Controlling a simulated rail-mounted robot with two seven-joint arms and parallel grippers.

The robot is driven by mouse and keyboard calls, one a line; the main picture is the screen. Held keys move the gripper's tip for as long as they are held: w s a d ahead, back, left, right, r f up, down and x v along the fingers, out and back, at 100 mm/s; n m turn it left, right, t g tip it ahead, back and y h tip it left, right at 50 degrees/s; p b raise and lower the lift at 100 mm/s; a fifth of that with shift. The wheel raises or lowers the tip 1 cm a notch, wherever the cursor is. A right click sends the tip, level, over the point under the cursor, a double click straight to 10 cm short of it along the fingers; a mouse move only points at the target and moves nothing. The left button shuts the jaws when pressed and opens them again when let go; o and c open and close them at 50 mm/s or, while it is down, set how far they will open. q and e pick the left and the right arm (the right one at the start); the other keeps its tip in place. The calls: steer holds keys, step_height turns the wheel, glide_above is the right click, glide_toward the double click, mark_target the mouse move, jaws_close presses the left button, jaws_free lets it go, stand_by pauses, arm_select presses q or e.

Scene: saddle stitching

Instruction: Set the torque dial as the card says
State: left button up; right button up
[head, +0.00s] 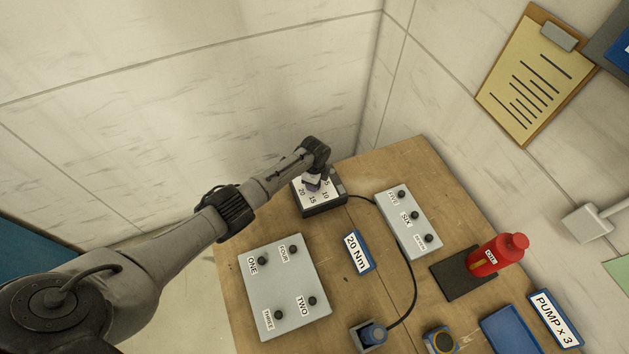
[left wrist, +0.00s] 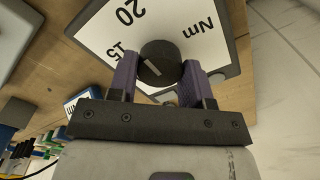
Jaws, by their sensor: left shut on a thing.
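The torque box (head: 323,210) stands at the far left of the table, with a white face marked 5, 10, 15 and 20. In the left wrist view its face (left wrist: 110,42) shows 15, 20 and Nm. A round black dial (left wrist: 158,58) has a short white mark near its lower edge; I cannot tell which number it points to. My left gripper (left wrist: 158,82) is shut on the dial, a purple finger on each side. The left gripper (head: 314,182) hides most of the dial in the head view. The card (head: 358,253) reads 20 Nm. My right gripper is not in view.
A grey panel (head: 290,290) with knobs labelled ONE to FOUR lies in front. Another knob panel (head: 420,240) is to the right. A black cable (head: 412,285) runs from the box. A PUMP x 3 card (head: 557,320) lies right.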

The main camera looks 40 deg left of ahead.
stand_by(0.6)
arm_select(q)
steer(key=o, duration=0.9)
steer(key=shift+o, duration=0.2)
steer(key=shift+r, duration=0.1)
step_height(320, 180, up, 14)
stand_by(0.4)
